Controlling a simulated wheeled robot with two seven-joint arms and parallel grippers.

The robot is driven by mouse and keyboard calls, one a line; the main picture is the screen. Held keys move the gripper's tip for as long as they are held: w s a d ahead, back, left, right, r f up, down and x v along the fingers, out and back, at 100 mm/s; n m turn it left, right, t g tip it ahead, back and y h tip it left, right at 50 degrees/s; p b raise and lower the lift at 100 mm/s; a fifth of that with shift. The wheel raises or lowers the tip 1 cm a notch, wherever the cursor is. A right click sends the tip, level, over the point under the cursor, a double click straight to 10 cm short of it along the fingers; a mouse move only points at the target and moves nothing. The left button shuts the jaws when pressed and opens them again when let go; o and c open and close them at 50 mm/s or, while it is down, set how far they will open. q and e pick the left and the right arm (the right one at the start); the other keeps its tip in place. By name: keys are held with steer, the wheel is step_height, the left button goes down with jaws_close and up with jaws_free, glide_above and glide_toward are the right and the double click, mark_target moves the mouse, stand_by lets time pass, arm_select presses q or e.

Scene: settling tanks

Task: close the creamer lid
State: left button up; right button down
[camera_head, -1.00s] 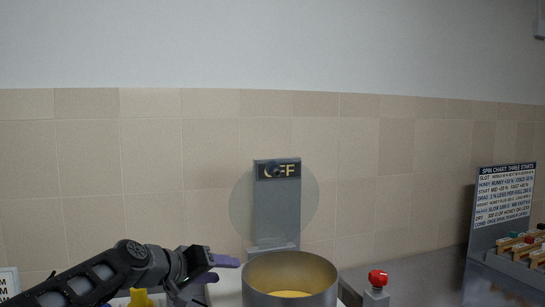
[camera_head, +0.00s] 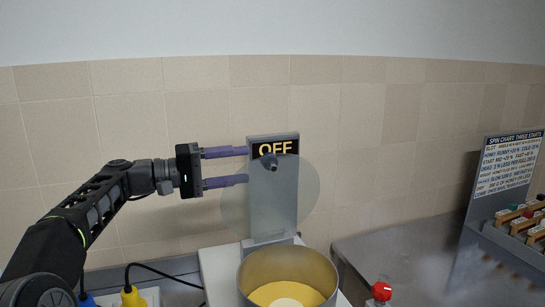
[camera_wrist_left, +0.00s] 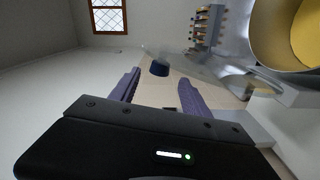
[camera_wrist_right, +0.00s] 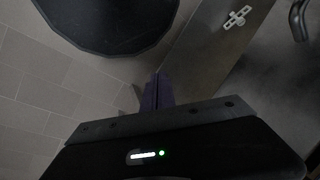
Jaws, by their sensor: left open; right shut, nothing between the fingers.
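The creamer is a round metal bowl (camera_head: 331,272) with yellow contents, at the bottom middle of the head view. Its clear round lid (camera_head: 309,200) stands upright behind the bowl, with a dark knob (camera_head: 271,162) on its face. My left gripper (camera_head: 246,166) is open and empty, its purple fingers one above the other and pointing right at the lid, just left of the knob. In the left wrist view the knob (camera_wrist_left: 160,68) shows between and beyond the fingertips; contact cannot be told. My right gripper (camera_wrist_right: 157,78) is shut and empty, away from the creamer.
A grey post with an OFF sign (camera_head: 290,145) stands behind the lid. A red button (camera_head: 381,291) is right of the bowl. A chart board (camera_head: 506,165) and a rack of small bottles stand at the far right. A yellow plug (camera_head: 132,297) is at the lower left.

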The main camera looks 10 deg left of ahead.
mark_target(270, 162)
arm_select(q)
steer(key=p+x, duration=0.3)
steer(key=x, duration=0.4)
steer(key=shift+r, duration=0.1)
steer(key=shift+w+d, duration=0.25)
steer(key=shift+d, duration=0.1)
steer(key=shift+c, duration=0.3)
jaws_close()
stand_by(0.8)
